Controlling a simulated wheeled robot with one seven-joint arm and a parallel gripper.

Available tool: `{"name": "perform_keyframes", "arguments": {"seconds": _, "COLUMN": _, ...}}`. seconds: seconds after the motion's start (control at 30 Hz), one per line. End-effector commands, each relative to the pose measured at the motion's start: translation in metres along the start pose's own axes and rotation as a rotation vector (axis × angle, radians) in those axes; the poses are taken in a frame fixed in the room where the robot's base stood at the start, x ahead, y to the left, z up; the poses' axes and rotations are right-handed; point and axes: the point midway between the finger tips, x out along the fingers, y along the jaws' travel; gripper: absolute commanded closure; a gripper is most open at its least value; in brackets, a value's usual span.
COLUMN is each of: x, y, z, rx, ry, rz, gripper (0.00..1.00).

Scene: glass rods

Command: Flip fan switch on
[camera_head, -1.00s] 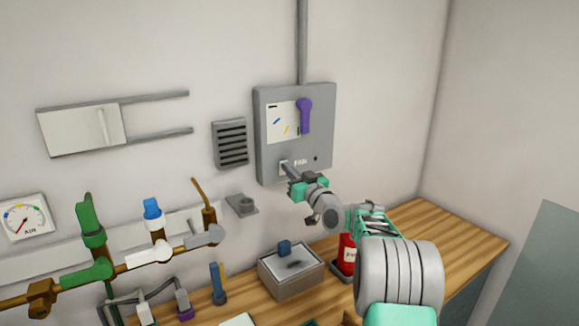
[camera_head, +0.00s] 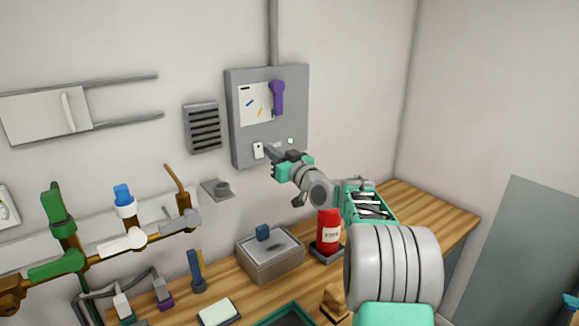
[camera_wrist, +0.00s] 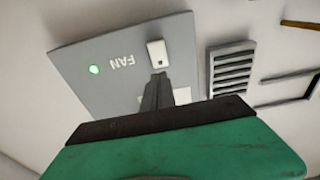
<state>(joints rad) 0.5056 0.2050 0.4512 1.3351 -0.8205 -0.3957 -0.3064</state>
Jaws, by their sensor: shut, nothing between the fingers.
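The fan switch (camera_head: 258,150) is a small white plate on the lower left of a grey wall panel (camera_head: 240,120). In the wrist view the switch (camera_wrist: 157,50) lies just beyond the fingertips, with a small dark mark on its face. The word FAN (camera_wrist: 123,61) is beside it, and a round light (camera_head: 290,141) glows green; it also shows in the wrist view (camera_wrist: 95,70). My gripper (camera_head: 270,153) is shut and empty, its tips close to the switch's lower edge. I cannot tell if they touch it.
A purple lever (camera_head: 277,97) is higher on the same panel. A dark vent (camera_head: 203,128) is to its left. Below are a wooden bench (camera_head: 425,217), a red extinguisher (camera_head: 328,232), a grey box (camera_head: 270,258) and brown pipework with coloured valves (camera_head: 150,232).

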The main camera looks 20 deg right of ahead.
Motion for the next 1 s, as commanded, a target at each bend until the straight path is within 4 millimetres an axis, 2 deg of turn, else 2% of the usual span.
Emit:
{"name": "perform_keyframes", "arguments": {"seconds": 0.03, "x": -0.013, "y": 0.002, "z": 0.001, "rx": -0.002, "ry": 0.002, "rz": 0.004, "gripper": 1.00}}
{"name": "perform_keyframes", "arguments": {"seconds": 0.2, "x": -0.054, "y": 0.002, "z": -0.010, "rx": -0.003, "ry": 0.001, "rz": 0.004, "gripper": 1.00}}
{"name": "perform_keyframes", "arguments": {"seconds": 0.4, "x": -0.089, "y": 0.002, "z": -0.021, "rx": -0.002, "ry": 0.000, "rz": 0.003, "gripper": 1.00}}
{"name": "perform_keyframes", "arguments": {"seconds": 0.57, "x": -0.097, "y": 0.001, "z": -0.024, "rx": -0.001, "ry": 0.000, "rz": 0.002, "gripper": 1.00}}
{"name": "perform_keyframes", "arguments": {"seconds": 0.97, "x": -0.097, "y": 0.001, "z": -0.024, "rx": 0.000, "ry": 0.000, "rz": 0.001, "gripper": 1.00}}
{"name": "perform_keyframes", "arguments": {"seconds": 1.0, "x": -0.096, "y": -0.004, "z": -0.023, "rx": 0.000, "ry": -0.014, "rz": -0.003, "gripper": 1.00}}
